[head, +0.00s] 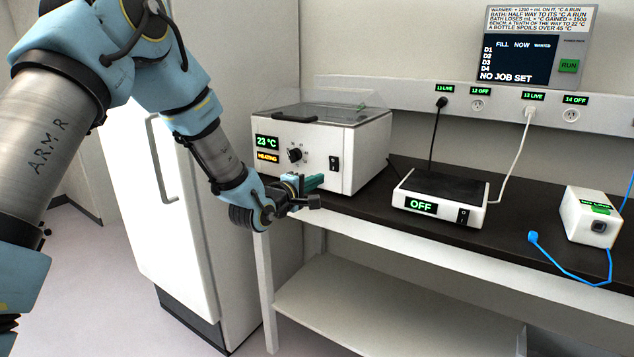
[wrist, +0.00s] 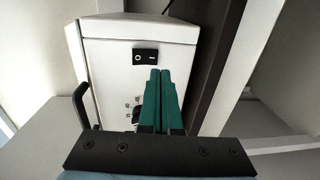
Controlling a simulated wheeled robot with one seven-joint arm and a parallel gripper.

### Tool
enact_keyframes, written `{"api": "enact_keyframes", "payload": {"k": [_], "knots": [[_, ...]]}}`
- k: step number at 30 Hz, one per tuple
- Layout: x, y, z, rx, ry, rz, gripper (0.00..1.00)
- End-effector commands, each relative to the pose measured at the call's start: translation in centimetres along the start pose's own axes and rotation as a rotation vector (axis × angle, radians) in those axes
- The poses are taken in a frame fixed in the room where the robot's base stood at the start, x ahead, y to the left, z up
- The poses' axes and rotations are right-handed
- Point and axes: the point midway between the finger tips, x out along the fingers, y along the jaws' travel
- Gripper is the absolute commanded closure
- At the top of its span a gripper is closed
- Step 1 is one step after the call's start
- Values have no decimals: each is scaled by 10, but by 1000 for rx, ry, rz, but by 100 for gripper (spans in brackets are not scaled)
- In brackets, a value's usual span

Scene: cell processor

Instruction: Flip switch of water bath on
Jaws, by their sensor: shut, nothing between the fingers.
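The water bath (head: 365,145) is a white box with a clear lid at the left end of the dark bench. Its displays read 23 °C and HEATING, with a black knob (head: 295,155) beside them. Its black rocker switch (head: 334,163) is on the front panel, right of the knob. In the wrist view the switch (wrist: 145,56) is unobstructed, marked with a circle and a line. My gripper (head: 318,181) is shut and empty, its green fingers in front of the panel just below the switch. In the wrist view the fingertips (wrist: 160,72) appear close to the switch; contact cannot be told.
A flat white device (head: 415,190) reading OFF, with its own switch, stands to the right. A small white box (head: 585,215) and blue cable (head: 570,272) lie further right. A wall panel (head: 537,45) reads NO JOB SET. Sockets 11 and 13 read LIVE. A white cabinet (head: 175,230) stands left.

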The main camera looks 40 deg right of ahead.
Motion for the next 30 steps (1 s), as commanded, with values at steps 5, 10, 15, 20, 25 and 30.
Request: {"api": "enact_keyframes", "payload": {"k": [5, 10, 15, 20, 25, 30], "knots": [[-22, -8, 0, -2, 0, -1, 100], [-46, -13, 0, -1, 0, -1, 100], [-71, -18, 0, 0, 0, -1, 100], [-83, -19, 1, -1, -2, -1, 100], [-86, -19, 1, -1, -2, 0, 100], [-86, -19, 1, -1, -2, 0, 100]]}}
